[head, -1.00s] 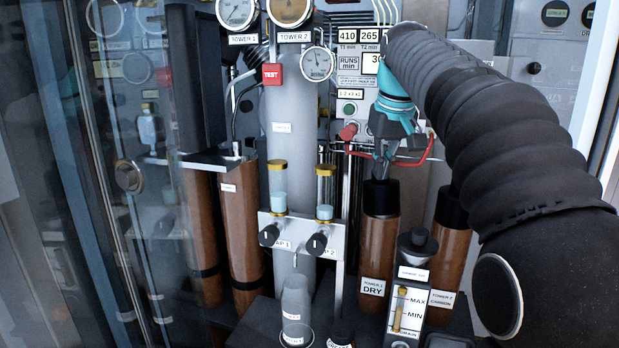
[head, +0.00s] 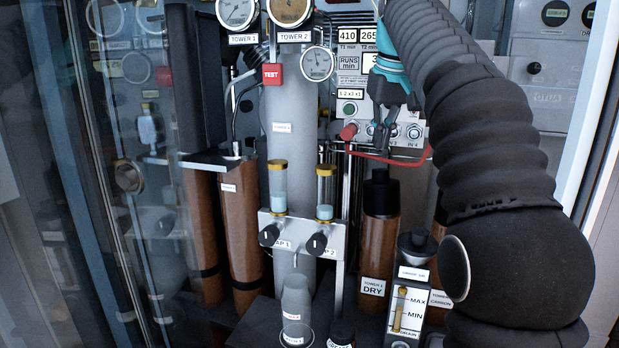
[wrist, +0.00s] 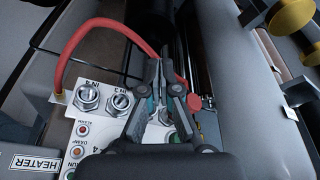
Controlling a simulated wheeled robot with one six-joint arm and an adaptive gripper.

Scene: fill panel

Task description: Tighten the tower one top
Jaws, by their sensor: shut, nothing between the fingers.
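The brown canister (head: 379,245) has a label reading DRY; its smaller tower line looks like tower 1, though it is hard to read. Its black top (head: 380,195) is on it, with a narrower knob above. I cannot tell from here how tight the top is. My gripper (head: 378,148) is shut and empty, pointing down, above the knob and apart from it in the head view. In the wrist view my gripper (wrist: 160,65) shows its fingers close together with nothing between them. The black top cannot be made out clearly there.
A red hose (head: 395,160) loops just by my fingers, in front of the port panel (head: 413,112). A second brown canister (head: 438,235) is partly hidden behind my arm. A black-capped level gauge (head: 408,308) stands in front. A grey column (head: 290,140) rises to the left.

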